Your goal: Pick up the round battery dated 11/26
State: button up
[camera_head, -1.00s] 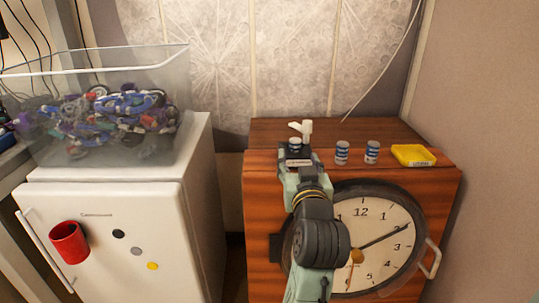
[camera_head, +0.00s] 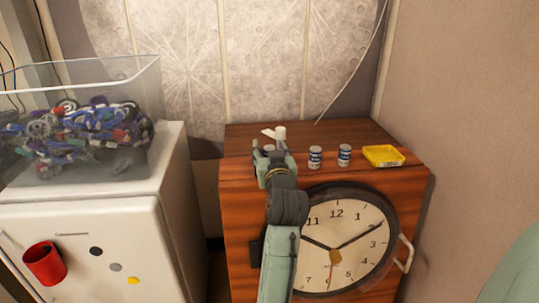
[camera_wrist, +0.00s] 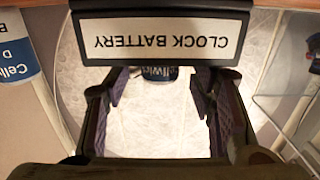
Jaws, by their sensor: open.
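Two upright blue-and-white batteries stand on the wooden cabinet in the head view, a left one (camera_head: 315,157) and a right one (camera_head: 344,155). My gripper (camera_head: 272,153) is at the cabinet top, left of them. In the wrist view my gripper (camera_wrist: 163,112) is open, its fingers apart with a pale background between them. Another battery (camera_wrist: 158,76) shows just beyond the fingers, mostly hidden behind an upside-down CLOCK BATTERY label (camera_wrist: 160,38). A large battery side marked D (camera_wrist: 16,50) is at the left. No date is legible on any battery.
A yellow tray (camera_head: 383,155) lies right of the batteries. A pale object (camera_head: 279,133), unclear in shape, is behind my gripper. A large clock (camera_head: 335,242) is on the cabinet (camera_head: 237,190) front. A clear bin of parts (camera_head: 150,85) stands on the white fridge (camera_head: 80,225) at left.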

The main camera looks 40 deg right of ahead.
jog(key=shift+c, duration=0.2)
grip_shut()
dwell(0.4)
